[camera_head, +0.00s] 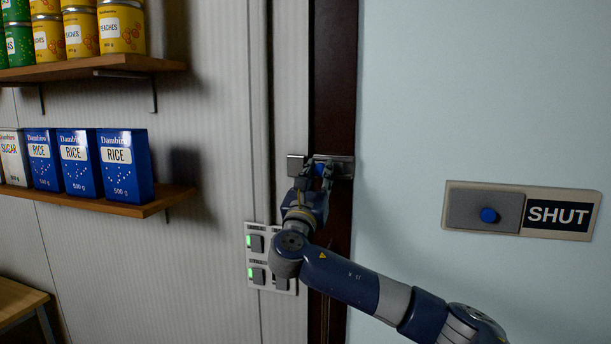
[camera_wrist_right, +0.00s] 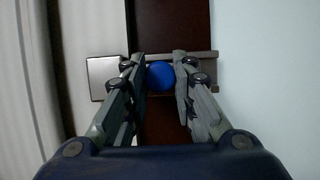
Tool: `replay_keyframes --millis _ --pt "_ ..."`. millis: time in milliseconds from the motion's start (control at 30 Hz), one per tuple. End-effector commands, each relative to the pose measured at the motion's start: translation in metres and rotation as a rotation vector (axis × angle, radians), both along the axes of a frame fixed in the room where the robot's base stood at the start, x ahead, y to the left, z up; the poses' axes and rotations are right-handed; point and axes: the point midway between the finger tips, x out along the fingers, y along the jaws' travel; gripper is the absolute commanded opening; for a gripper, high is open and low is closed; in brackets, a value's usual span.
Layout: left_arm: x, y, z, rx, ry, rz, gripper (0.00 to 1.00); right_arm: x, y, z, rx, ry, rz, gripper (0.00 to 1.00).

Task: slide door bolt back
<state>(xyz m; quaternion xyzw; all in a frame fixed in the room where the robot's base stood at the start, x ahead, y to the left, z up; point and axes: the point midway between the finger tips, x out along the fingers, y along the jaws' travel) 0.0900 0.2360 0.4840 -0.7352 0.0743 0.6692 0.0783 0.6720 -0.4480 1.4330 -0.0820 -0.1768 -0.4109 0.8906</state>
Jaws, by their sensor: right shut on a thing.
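The metal door bolt (camera_head: 343,166) lies level across the dark upright door frame. Its blue knob (camera_wrist_right: 161,75) sits between the fingers of my right gripper (camera_head: 319,174). In the right wrist view, the fingers of my right gripper (camera_wrist_right: 160,82) flank the knob on its left and right, and I take them as shut on it. A bright metal plate (camera_wrist_right: 103,78) shows at the left end of the bolt. The fingers hide part of the bolt. My left gripper is in neither view.
A plate with a grey panel and blue knob (camera_head: 488,215) reads SHUT on the pale surface at right. A switch panel (camera_head: 256,259) with green lights is beside my right arm. Shelves at left hold rice boxes (camera_head: 126,164) and peach cans (camera_head: 122,28). A wooden table (camera_head: 18,300) stands lower left.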

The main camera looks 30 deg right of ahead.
Motion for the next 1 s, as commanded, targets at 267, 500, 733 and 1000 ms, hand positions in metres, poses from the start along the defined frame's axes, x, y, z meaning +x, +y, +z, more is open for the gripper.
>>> replay_keyframes --millis 267,500,733,1000 --pt "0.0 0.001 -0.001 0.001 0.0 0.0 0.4 -0.008 -0.007 -0.001 0.0 0.003 -0.004 0.0" --pt "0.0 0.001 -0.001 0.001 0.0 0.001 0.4 -0.007 -0.006 -0.001 -0.001 0.002 -0.003 0.46" --pt "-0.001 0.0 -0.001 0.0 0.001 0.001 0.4 -0.007 -0.005 0.0 0.0 0.0 -0.001 0.46" --pt "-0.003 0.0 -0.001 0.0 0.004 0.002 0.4 -0.019 0.011 -0.009 -0.002 0.001 0.003 0.46"
